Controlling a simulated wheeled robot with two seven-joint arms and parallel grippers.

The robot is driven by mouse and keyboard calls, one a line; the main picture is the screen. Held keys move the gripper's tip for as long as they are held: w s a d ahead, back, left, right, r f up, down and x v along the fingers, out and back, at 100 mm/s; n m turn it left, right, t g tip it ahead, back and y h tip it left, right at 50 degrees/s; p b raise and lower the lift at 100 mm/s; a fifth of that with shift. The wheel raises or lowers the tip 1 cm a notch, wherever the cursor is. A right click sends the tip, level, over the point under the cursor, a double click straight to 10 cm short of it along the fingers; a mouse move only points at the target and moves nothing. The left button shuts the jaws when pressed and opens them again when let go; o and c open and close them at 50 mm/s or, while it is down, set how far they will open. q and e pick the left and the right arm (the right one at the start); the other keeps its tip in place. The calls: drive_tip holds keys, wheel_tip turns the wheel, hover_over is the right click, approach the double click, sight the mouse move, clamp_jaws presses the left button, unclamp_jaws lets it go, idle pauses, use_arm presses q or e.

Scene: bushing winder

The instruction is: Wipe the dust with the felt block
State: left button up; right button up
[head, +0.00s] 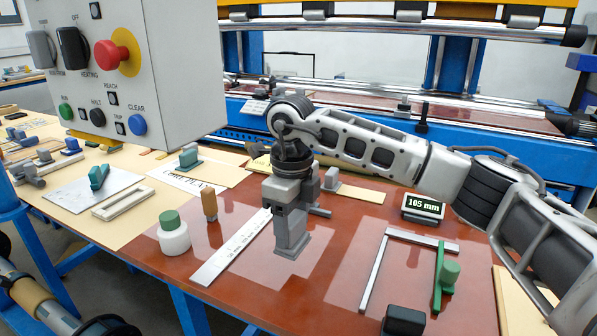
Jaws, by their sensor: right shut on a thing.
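My right gripper (287,212) reaches in from the right and points down over the red-brown table top (215,268). It is shut on a grey block (292,243), which looks like the felt block. The block's lower end is at or just above the table top; I cannot tell if it touches. Paler patches (335,250) show on the table around the block. I cannot tell whether they are dust or reflections. My left gripper is not in view.
A steel ruler (232,247), white bottle with green cap (173,236) and wooden-handled tool (209,204) lie left of the block. A metal square (374,272), green tool (440,278) and 105 mm display (423,207) are right. A control box (150,70) overhangs upper left.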

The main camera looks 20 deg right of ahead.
drive_tip(key=shift+r+p, duration=0.3)
drive_tip(key=shift+r, duration=0.95)
